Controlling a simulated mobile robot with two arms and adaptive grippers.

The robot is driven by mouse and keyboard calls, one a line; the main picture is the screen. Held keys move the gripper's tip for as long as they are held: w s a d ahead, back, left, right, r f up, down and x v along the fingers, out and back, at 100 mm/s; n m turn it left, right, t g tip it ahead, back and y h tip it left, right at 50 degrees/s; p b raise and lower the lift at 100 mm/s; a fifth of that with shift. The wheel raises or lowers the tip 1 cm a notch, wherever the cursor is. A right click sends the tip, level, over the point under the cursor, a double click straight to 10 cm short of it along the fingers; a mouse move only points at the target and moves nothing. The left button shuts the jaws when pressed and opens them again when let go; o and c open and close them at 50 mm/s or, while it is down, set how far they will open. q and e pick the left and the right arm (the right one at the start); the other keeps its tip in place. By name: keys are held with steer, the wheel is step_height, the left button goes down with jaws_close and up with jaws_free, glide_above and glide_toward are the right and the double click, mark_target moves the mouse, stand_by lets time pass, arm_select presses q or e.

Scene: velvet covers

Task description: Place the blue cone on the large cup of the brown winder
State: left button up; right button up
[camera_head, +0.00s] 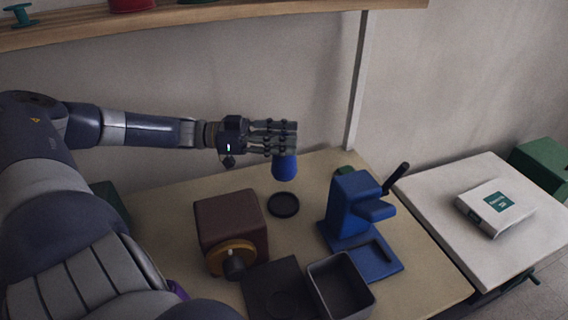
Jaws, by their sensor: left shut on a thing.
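The blue cone (284,168) hangs below the fingers of my left gripper (284,138), which is shut on it. The cone is held above the table, over and slightly behind a round black dish (284,205). The brown winder (231,218) is a boxy brown body with a yellow disc and dark knob on its front, left of the dish. I cannot tell whether the black dish is the winder's large cup. My right gripper is not in view.
A blue press-like device (350,205) with a black lever stands to the right on the wooden table (420,285). A grey open bin (341,287) and a dark plate (275,288) lie in front. A white side table (530,235) holds a white box (495,207). A wooden shelf (210,13) runs above.

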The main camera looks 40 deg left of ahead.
mark_target(284, 175)
arm_select(q)
steer(key=shift+f+b, duration=0.6)
steer(key=shift+f, duration=0.6)
step_height(284, 175, down, 5)
steer(key=shift+w+a+f+b, duration=0.1)
steer(key=shift+w+f+b, duration=0.05)
steer(key=shift+b, duration=0.65)
step_height(284, 175, down, 4)
steer(key=shift+f+b, duration=0.2)
steer(key=shift+b, duration=0.2)
steer(key=shift+f, duration=0.1)
steer(key=o, duration=1.4)
